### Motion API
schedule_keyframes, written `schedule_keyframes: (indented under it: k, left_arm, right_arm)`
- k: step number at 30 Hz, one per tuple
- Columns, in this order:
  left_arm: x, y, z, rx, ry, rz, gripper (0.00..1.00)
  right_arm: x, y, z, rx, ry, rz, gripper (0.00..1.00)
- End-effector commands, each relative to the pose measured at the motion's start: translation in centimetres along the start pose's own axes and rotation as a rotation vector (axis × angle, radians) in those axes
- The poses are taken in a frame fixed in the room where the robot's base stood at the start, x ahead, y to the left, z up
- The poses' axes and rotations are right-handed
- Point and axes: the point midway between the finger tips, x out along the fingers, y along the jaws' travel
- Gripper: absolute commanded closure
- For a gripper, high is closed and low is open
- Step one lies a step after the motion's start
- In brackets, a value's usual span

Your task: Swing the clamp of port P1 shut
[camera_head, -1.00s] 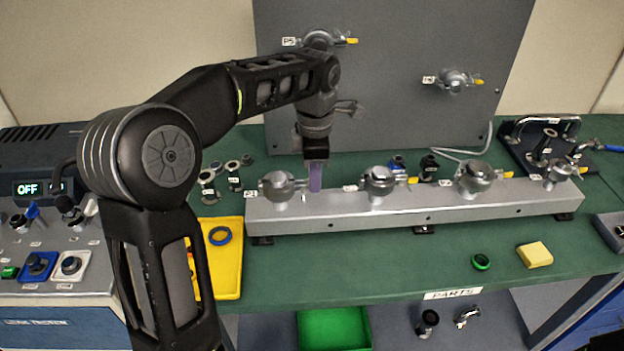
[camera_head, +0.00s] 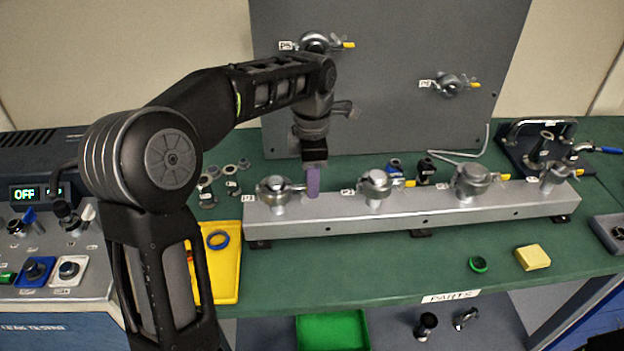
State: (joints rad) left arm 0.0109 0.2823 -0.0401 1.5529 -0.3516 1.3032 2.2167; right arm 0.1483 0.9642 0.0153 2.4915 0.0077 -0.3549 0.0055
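The grey manifold bar (camera_head: 420,212) lies along the back of the green bench with several clamped ports on top. The leftmost port clamp (camera_head: 275,188) is a silver ring, and its label is too small to read with certainty; I take it as P1. A silver lever end of this clamp points right, toward my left gripper (camera_head: 313,182). The gripper points down with purple fingers just right of that lever. Whether they touch it, I cannot tell. The fingers overlap edge-on, so their gap is hidden. My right gripper is out of view.
The second port clamp (camera_head: 374,185) stands right of the gripper. A grey upright panel (camera_head: 390,75) with two more ports rises behind. The bench's front middle is clear.

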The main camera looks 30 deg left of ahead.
Motion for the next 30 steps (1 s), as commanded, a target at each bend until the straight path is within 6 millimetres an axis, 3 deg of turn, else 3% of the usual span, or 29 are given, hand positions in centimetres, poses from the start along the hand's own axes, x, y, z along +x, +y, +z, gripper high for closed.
schedule_keyframes:
  k: [8, 13, 15, 21, 30]
  left_arm:
    - [-0.6, 0.0, 0.1, 0.001, -0.001, 0.001, 0.72]
    - [-2.9, 0.0, 0.1, 0.001, -0.002, 0.004, 0.72]
    - [-4.8, 0.0, 0.0, 0.001, 0.000, 0.001, 0.72]
    - [-7.5, 0.0, 0.1, 0.002, -0.001, 0.000, 0.72]
    - [-7.8, 0.0, 0.0, 0.000, 0.000, 0.000, 0.72]
  right_arm:
    - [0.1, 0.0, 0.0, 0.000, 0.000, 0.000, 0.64]
    - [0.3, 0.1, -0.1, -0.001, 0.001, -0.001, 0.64]
    - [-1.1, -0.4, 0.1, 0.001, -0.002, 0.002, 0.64]
    - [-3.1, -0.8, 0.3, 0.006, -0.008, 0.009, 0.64]
    - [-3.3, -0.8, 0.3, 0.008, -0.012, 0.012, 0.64]
